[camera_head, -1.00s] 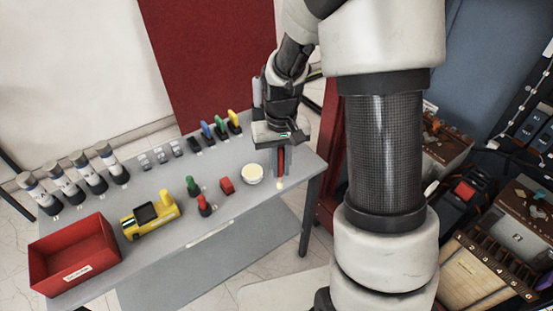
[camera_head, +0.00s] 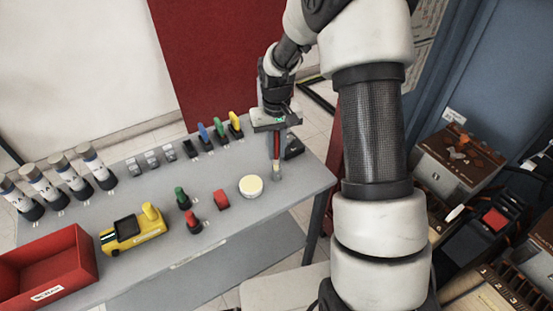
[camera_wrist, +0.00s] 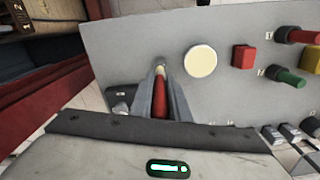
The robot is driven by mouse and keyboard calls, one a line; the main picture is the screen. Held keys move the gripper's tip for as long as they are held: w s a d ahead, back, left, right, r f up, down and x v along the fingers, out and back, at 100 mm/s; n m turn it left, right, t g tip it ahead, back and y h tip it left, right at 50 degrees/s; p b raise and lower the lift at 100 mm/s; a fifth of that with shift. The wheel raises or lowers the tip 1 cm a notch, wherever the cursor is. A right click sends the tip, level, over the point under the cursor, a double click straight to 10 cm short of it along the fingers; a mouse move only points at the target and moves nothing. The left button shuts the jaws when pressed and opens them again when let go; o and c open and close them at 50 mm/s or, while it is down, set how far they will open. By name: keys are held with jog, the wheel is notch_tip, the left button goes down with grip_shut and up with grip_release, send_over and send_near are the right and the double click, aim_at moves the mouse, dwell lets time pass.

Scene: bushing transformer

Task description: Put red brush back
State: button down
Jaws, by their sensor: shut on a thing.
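My gripper (camera_head: 277,168) is shut on the red brush (camera_head: 276,147), above the right end of the grey table (camera_head: 225,215). The brush is upright in the head view, with its pale tip down near the tabletop; I cannot tell if it touches. In the wrist view the red handle (camera_wrist: 160,100) lies between my fingers (camera_wrist: 162,88). Blue (camera_head: 203,131), green (camera_head: 219,129) and yellow (camera_head: 235,122) brushes stand in dark holders along the back edge. A similar dark holder (camera_head: 190,149) left of the blue one looks empty.
A round cream-topped dish (camera_head: 251,186) is left of my gripper. A dark block (camera_head: 293,147) sits just right of it. A red cube (camera_head: 221,200), red and green knobs, a yellow toy-like vehicle (camera_head: 133,231) and a red bin (camera_head: 48,268) stand further left.

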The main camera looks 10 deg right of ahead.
aim_at(276, 159)
jog(key=shift+f, duration=1.8)
jog(key=shift+f, duration=0.15)
jog(key=c, duration=1.7)
grip_release()
